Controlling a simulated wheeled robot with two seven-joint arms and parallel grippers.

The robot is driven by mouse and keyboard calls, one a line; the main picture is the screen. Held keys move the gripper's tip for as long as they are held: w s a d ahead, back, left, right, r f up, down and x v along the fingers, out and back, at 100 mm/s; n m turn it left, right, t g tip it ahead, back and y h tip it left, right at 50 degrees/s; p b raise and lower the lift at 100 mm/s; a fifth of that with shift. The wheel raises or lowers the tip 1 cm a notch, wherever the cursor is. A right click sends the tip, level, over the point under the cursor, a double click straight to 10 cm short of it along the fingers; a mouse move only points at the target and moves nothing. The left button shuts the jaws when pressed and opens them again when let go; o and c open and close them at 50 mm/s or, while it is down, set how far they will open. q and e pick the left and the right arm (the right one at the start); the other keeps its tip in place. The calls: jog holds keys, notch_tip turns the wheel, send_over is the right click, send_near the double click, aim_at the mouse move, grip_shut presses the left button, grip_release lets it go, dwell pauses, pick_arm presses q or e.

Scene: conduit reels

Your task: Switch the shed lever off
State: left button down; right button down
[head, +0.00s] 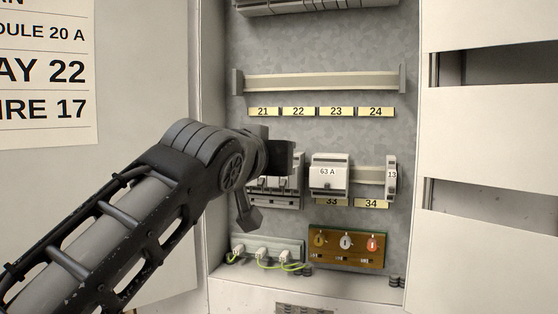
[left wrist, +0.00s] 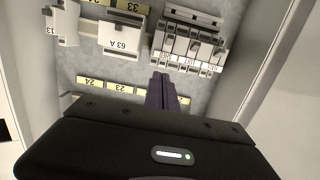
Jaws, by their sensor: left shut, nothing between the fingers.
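A row of grey lever breakers (head: 285,200) sits on the middle rail, partly hidden by my left arm in the head view. The left wrist view shows the row upside down (left wrist: 188,48), with several dark levers and small white labels. My left gripper (left wrist: 165,80) is shut and empty. Its fingers point at the breaker row in the left wrist view, and a gap appears to separate them. In the head view its fingertips are hidden. My right gripper is not in view.
A white 63 A module (head: 329,178) stands right of the breakers, with a narrow module 13 (head: 391,178) further right. An empty rail (head: 320,82) runs above. Below are a socket strip (head: 268,250) with green wire and a brown panel (head: 347,247). Cabinet walls bound both sides.

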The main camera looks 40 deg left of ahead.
pick_arm(q)
jog(key=s+d+f+b, duration=0.1)
jog(key=s+d+f, duration=0.1)
jog(key=s, duration=0.7)
jog(key=shift+d+f, duration=0.3)
jog(key=shift+d, duration=0.2)
